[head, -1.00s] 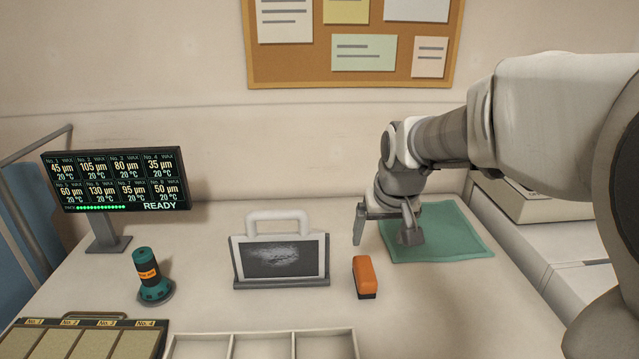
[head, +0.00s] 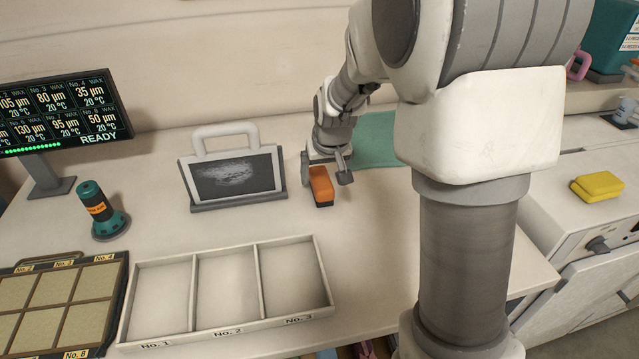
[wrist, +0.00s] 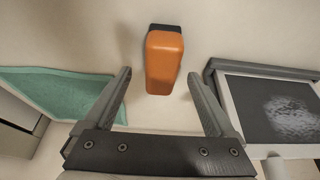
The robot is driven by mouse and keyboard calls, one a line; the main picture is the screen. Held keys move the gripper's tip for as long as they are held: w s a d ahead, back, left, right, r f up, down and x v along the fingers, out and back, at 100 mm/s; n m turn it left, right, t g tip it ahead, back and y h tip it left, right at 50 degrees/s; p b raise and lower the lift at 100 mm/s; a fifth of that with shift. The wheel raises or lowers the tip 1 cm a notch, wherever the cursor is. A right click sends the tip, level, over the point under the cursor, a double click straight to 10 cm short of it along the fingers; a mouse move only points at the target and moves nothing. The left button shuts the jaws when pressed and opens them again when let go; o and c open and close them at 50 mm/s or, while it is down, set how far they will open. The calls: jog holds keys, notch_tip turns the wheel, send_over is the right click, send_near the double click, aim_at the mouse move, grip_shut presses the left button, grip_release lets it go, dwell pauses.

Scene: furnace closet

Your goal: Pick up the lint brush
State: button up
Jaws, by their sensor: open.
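The lint brush looks to be the small block with an orange body and a dark base (head: 321,185), lying on the white table. In the wrist view the orange block (wrist: 163,62) lies ahead of and between the fingers, its dark end away from me. My gripper (head: 326,180) is open and empty, with a finger to each side of the block in the head view. In the wrist view my gripper (wrist: 164,92) shows both fingers spread wide, apart from the block. How high the fingertips are above the table I cannot tell.
A framed grey picture with a handle (head: 237,178) stands close to the left of the block. A green cloth (head: 378,140) lies to the right and behind. A three-compartment tray (head: 132,300) is in front. A green cylinder (head: 100,210) and a display (head: 60,112) are at left.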

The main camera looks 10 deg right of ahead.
aim_at(322, 180)
jog(key=x, duration=0.4)
jog(key=shift+a, duration=0.1)
jog(key=shift+s+f+b, duration=0.1)
jog(key=shift+f+b, duration=0.2)
jog(key=shift+b, duration=0.2)
dwell(0.3)
grip_shut()
